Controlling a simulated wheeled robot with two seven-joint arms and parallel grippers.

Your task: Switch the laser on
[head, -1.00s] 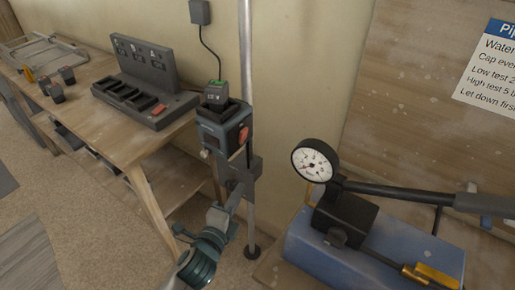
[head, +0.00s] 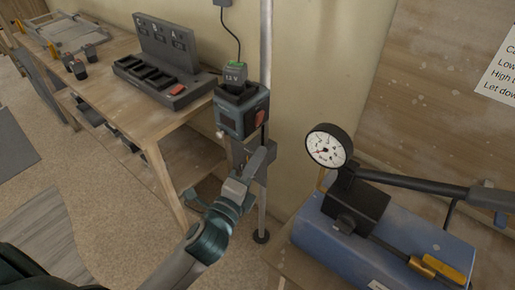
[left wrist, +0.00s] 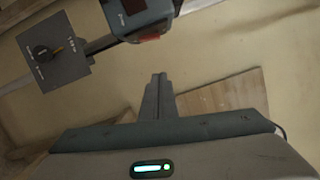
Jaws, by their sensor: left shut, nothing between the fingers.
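The laser (head: 240,113) is a dark blue-grey unit clamped on an upright metal pole (head: 266,60), with a red part on its side. A grey block with a green top (head: 235,73) sits in its top. In the left wrist view the laser body (left wrist: 140,14) shows at the top edge. A grey plate with a round black knob (left wrist: 43,52) and small lettering is left of it. My left gripper (head: 265,158) is just below the laser, by the pole. Its fingers (left wrist: 158,80) are shut and empty, apart from the knob. My right gripper is out of view.
A workbench (head: 110,105) at left holds a dark charger rack (head: 165,75) and small dark blocks. At right, a blue box (head: 420,240) carries a pressure gauge (head: 329,146) and a long lever. A cable hangs from the wall above the laser.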

